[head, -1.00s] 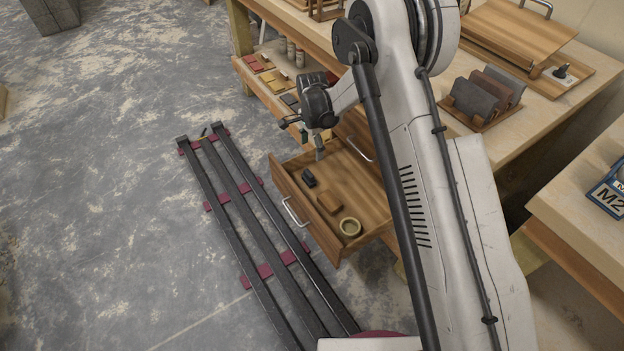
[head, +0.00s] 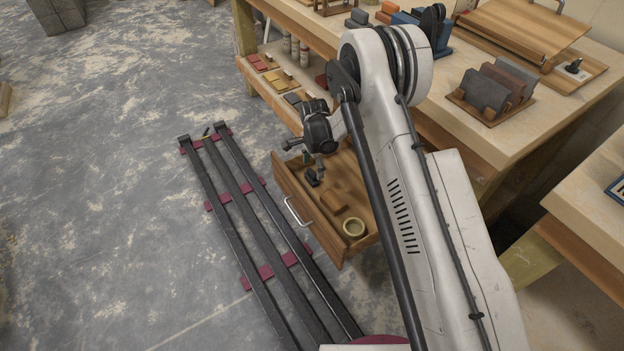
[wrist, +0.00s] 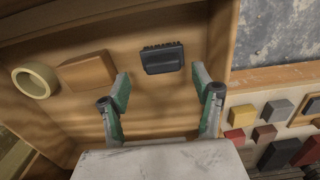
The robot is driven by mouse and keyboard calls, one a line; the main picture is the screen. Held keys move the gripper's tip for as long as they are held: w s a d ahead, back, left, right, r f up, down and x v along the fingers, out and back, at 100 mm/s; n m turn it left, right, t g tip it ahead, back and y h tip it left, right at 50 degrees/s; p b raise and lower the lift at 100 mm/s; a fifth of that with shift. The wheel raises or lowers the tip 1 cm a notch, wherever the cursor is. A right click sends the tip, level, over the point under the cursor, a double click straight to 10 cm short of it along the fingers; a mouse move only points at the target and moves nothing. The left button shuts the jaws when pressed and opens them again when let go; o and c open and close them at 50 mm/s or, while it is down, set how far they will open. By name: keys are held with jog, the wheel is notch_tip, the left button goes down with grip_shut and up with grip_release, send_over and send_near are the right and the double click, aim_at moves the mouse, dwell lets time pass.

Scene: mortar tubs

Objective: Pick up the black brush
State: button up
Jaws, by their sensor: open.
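The black brush (wrist: 164,58) lies in the open wooden drawer (head: 289,181), bristles toward the top of the wrist view. In the head view the black brush (head: 311,178) is small and partly covered by my gripper (head: 318,174). In the wrist view my gripper (wrist: 160,86) is open, with its two green-padded fingers apart and nothing between them. The brush is beyond the fingertips, roughly in line with the gap, nearer the right finger. I cannot tell the exact height of the fingertips above it.
A wooden block (wrist: 87,72) and a round, pale green ring or bowl (wrist: 35,80) lie in the drawer beside the brush. The drawer walls surround them closely. Colored blocks (wrist: 262,118) sit on a shelf nearby. Dark floor rails (head: 240,220) run in front of the drawer.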

aim_at(312, 172)
jog(key=f, duration=0.1)
jog(key=f+b, duration=0.1)
jog(key=f, duration=0.2)
jog(key=shift+a+f+b, duration=0.1)
jog(key=shift+a+b, duration=0.15)
jog(key=shift+b, duration=0.05)
jog(key=c, duration=1.3)
jog(key=shift+o, duration=0.2)
notch_tip(312, 172, up, 10)
jog(key=p, duration=0.3)
jog(key=shift+w+p, duration=0.1)
jog(key=shift+p, duration=0.3)
